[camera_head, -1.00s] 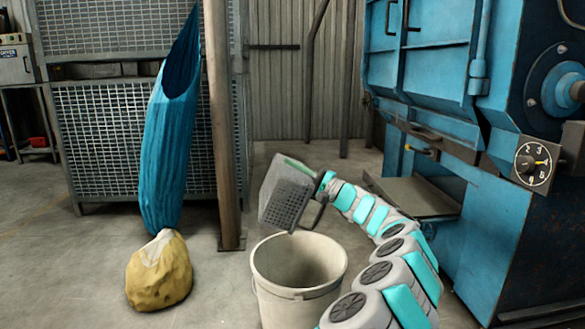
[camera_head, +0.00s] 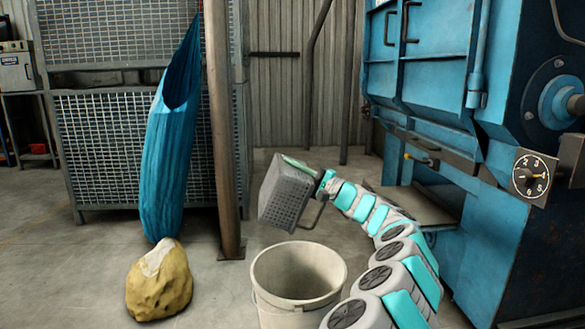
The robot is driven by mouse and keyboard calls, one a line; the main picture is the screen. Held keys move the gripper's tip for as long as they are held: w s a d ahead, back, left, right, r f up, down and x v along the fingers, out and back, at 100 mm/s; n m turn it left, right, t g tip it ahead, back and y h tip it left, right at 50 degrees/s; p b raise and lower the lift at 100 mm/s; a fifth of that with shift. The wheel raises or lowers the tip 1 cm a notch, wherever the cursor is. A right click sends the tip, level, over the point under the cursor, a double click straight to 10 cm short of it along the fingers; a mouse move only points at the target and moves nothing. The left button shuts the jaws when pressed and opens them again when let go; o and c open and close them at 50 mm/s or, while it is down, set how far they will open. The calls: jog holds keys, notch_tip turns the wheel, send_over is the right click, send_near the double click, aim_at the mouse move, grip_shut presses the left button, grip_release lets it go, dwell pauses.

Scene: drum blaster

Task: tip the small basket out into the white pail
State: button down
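The small grey basket (camera_head: 290,193), with perforated sides, hangs in the air above the white pail, steeply tilted. A bit of pale green shows at its upper rim; its inside is hidden. A dark wire handle (camera_head: 318,216) juts from its lower right side. My gripper (camera_head: 324,182) is at the basket's right side and holds it up; its fingers are largely hidden. The white pail (camera_head: 275,308) stands upright on the floor below the basket, apart from it. The part of its inside that shows looks empty.
A blue machine (camera_head: 480,230) with a dial (camera_head: 532,177) stands close on the right. A brown post (camera_head: 222,140) and a hanging blue cloth (camera_head: 168,165) are on the left. A yellowish lump (camera_head: 160,285) lies on the floor left of the pail.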

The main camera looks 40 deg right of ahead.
jog(key=shift+r+n+g+p, duration=0.4)
jog(key=shift+r+g+p, duration=0.1)
jog(key=shift+g, duration=0.1)
jog(key=n+g+p, duration=0.1)
jog(key=n+g+h+p, duration=0.1)
jog(key=g, duration=0.1)
jog(key=shift+r, duration=0.25)
jog(key=n+g+h+p, duration=0.1)
jog(key=n+g+h, duration=0.1)
jog(key=g, duration=0.1)
jog(key=shift+r+n+g+h, duration=0.1)
jog(key=shift+n+g+h, duration=0.2)
jog(key=shift+r+n+g+h+p, duration=0.2)
jog(key=shift+n+g+h+p, duration=0.1)
jog(key=shift+g+h, duration=0.1)
jog(key=g+h, duration=0.1)
jog(key=n+g+h, duration=0.1)
jog(key=shift+r+g+h, duration=0.25)
jog(key=shift+g+h, duration=0.05)
jog(key=shift+h, duration=0.1)
jog(key=n+g+h, duration=0.1)
jog(key=g+h+p, duration=0.1)
jog(key=h, duration=0.1)
jog(key=shift+r+n, duration=0.3)
jog(key=shift+n, duration=0.1)
